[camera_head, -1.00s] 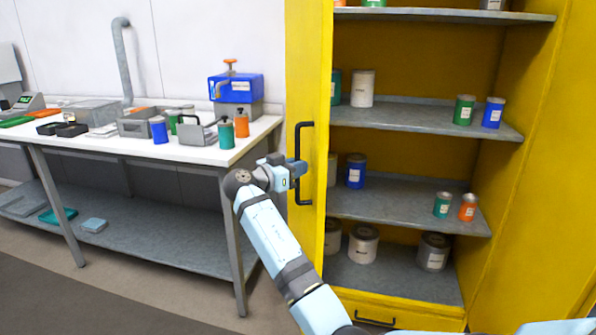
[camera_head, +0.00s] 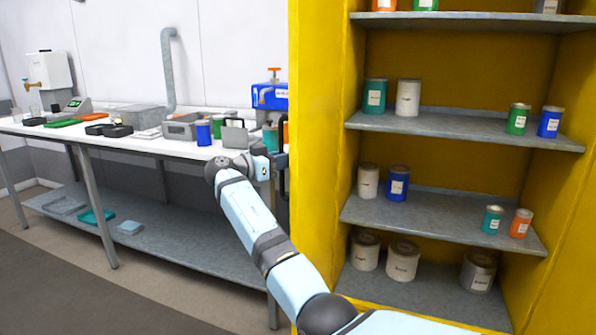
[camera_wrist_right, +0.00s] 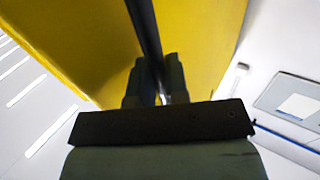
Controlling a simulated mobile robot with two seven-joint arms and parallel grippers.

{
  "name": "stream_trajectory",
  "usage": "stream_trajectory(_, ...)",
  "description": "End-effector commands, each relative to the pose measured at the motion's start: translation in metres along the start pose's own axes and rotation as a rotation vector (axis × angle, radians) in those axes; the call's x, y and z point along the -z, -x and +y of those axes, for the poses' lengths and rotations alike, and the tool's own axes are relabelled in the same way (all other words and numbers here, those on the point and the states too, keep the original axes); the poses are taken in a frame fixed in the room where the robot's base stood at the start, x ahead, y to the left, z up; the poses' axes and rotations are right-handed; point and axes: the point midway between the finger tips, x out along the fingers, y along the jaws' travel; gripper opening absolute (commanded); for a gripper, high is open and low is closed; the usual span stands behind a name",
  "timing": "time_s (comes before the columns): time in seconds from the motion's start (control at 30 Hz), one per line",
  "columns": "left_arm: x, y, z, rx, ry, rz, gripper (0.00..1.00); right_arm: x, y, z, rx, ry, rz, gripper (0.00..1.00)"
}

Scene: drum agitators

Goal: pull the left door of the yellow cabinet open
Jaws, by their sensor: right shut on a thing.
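The yellow cabinet's left door (camera_head: 323,130) stands open, showing its inner side, with its free edge on the left. Its dark bar handle (camera_head: 284,188) shows just past that edge, partly hidden by the door and my gripper. My right gripper (camera_head: 279,160) is shut on the handle at about mid-height. In the right wrist view the dark handle bar (camera_wrist_right: 146,30) runs between the two fingers (camera_wrist_right: 157,82), in front of the yellow door panel (camera_wrist_right: 80,40). My left gripper is out of view.
The cabinet's grey shelves (camera_head: 450,128) hold several cans. A white workbench (camera_head: 150,143) with small equipment and a blue device (camera_head: 271,96) stands left of the door, behind my right arm. Open floor (camera_head: 50,275) lies at lower left.

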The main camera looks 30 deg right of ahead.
Motion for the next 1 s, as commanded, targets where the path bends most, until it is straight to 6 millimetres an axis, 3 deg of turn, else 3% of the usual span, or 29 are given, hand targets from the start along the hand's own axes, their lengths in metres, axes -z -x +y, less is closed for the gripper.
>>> stream_trajectory(0.3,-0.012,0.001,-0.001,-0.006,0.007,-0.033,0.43,0.0,0.009,-0.021,0.0,0.002,0.0,0.0)
stream_trajectory(0.73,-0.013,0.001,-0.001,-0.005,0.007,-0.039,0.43,0.001,0.01,-0.022,0.0,0.001,-0.001,0.0)
stream_trajectory(0.77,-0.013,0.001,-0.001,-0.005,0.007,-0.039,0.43,0.001,0.01,-0.022,0.0,0.001,-0.001,0.17)
stream_trajectory(0.87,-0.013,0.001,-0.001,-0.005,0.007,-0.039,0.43,0.001,0.01,-0.022,0.0,0.001,-0.001,0.39)
stream_trajectory(1.0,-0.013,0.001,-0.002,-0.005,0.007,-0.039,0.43,0.0,0.01,-0.022,0.0,0.0,-0.001,0.39)
